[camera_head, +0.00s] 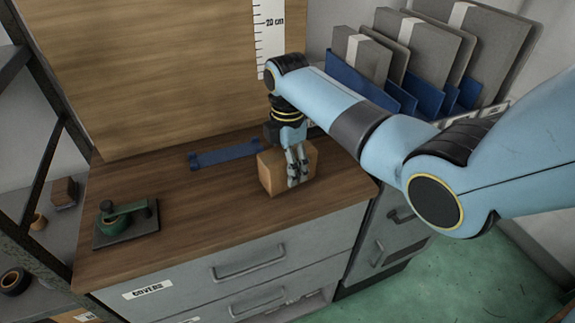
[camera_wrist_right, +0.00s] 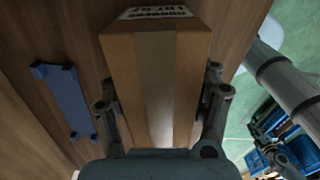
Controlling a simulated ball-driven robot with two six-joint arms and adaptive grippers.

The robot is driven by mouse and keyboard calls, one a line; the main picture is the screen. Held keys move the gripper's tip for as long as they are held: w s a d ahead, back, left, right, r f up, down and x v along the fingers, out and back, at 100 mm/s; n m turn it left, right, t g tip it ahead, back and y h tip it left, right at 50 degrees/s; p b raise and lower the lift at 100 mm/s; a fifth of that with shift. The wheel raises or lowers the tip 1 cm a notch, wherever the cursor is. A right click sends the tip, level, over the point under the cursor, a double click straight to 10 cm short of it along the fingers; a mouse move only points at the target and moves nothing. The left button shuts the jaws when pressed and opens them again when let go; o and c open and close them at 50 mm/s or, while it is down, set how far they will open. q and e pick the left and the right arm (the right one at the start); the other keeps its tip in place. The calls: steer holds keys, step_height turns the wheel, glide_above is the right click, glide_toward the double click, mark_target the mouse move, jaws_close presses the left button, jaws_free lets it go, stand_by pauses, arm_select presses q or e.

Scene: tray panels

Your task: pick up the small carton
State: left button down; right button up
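The small carton (camera_head: 265,174) is a brown cardboard box with a tape strip, standing on the wooden worktop near its front edge. In the right wrist view the carton (camera_wrist_right: 150,75) fills the middle, with a printed white label at its top edge. My right gripper (camera_head: 297,172) is down at the carton. In the wrist view its two fingers (camera_wrist_right: 162,88) are spread, one on each side of the carton, very close to its sides. I cannot tell whether both pads press on it. I see no gap below the carton.
A blue bracket-like piece (camera_head: 224,155) lies behind the carton and also shows in the wrist view (camera_wrist_right: 66,98). Grey folders in blue holders (camera_head: 420,62) stand at right. Bare worktop lies between dispenser and carton.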

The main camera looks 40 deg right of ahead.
steer(key=c, duration=0.9)
